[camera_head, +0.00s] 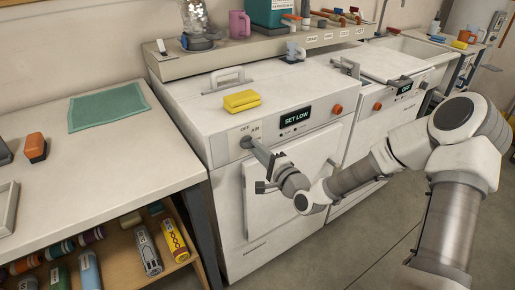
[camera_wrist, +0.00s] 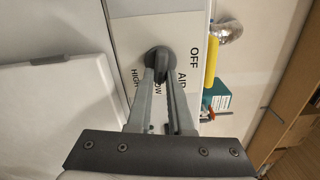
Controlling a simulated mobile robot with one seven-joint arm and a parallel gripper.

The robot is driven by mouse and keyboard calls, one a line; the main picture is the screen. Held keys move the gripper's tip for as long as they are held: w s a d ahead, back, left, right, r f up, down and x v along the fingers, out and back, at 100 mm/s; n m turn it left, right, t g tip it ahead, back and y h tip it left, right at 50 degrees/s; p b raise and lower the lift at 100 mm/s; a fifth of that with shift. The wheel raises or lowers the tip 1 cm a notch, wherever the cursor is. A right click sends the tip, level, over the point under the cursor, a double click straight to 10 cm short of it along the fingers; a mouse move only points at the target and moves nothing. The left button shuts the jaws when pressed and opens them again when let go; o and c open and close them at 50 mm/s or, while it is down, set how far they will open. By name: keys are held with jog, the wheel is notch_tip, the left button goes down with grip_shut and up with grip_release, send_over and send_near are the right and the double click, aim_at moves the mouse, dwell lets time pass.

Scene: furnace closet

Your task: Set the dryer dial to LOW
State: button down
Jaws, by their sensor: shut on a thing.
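The dryer (camera_head: 270,185) is a white front-panel machine whose display (camera_head: 295,116) reads "SET LOW". Its dark grey dial (camera_wrist: 160,59) sits on a white label plate in the wrist view. OFF, AIR and HIGH are readable around the dial; LOW is partly hidden by a finger. My gripper (camera_wrist: 161,72) is shut on the dial, with one finger on either side of its knob. In the head view my gripper (camera_head: 248,144) reaches the panel's left end from the lower right. I cannot tell which label the dial points to.
A yellow sponge (camera_head: 241,100) and a white handle lie on the dryer top. An orange-red button (camera_head: 336,109) sits right of the display. A second machine (camera_head: 392,110) stands to the right. A workbench (camera_head: 85,165) stands close on the left. Open floor lies in front.

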jog(key=shift+r, duration=0.1)
jog(key=c, duration=0.8)
grip_release()
jog(key=shift+p+v, duration=2.2)
jog(key=shift+v, duration=6.5)
